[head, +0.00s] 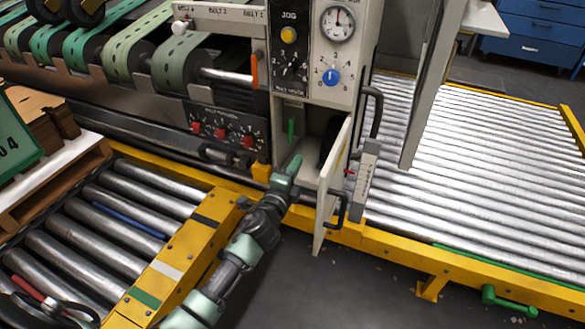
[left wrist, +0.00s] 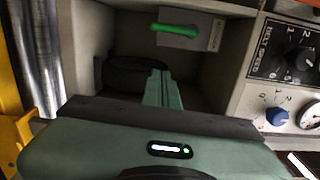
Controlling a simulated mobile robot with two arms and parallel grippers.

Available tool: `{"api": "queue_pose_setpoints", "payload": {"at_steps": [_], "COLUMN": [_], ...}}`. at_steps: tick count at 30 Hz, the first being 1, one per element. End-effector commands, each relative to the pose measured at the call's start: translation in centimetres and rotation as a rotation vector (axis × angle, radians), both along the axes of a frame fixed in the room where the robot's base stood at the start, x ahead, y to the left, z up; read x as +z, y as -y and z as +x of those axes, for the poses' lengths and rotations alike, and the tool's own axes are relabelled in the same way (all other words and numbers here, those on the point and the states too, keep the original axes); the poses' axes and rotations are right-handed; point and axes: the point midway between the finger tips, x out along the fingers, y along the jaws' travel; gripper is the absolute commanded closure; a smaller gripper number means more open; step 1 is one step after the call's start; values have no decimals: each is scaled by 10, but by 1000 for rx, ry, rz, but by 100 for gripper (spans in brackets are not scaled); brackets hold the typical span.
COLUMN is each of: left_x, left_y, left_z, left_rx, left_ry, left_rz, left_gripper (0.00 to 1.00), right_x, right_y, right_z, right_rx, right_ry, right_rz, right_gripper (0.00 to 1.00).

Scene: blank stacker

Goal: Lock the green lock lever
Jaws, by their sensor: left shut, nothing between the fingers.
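A small green lever (head: 291,128) hangs upright on the inner wall of an open compartment in the machine's front panel. In the left wrist view the green lever (left wrist: 175,30) sits on a grey plate and lies nearly crosswise in the picture. My left gripper (head: 295,160) is at the compartment's opening, below the lever. In the left wrist view its fingers (left wrist: 160,76) are shut and empty, pointing into the compartment, with a visible gap to the lever. My right gripper is not in view.
The compartment's door (head: 333,190) stands open to the right of my left gripper. A dark round object (left wrist: 135,75) is inside. Roller conveyors (head: 475,170) lie on both sides. Another green handle (head: 508,300) is on the yellow rail at lower right. Dark floor lies between.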

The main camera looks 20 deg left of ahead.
Motion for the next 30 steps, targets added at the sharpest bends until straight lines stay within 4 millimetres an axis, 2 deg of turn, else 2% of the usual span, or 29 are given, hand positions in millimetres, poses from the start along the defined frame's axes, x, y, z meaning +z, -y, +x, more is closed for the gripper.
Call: {"api": "queue_pose_setpoints", "payload": {"at_steps": [3, 7, 25, 28, 30], "left_x": [0, 0, -1, -8, -19], "left_y": [0, 0, -1, -9, -16], "left_z": [-17, -26, -32, -52, -78], "left_rx": [0, 0, 12, 70, 142], "left_ry": [-1, 0, -7, -51, -113], "left_rz": [0, 0, -26, -159, -332], "left_gripper": [100, 100, 100, 100, 100], "right_x": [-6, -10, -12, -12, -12], "right_y": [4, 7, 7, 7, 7], "right_z": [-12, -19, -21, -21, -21], "right_rx": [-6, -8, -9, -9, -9], "right_ry": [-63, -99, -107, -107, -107], "right_rz": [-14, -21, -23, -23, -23], "right_gripper": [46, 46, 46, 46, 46]}}
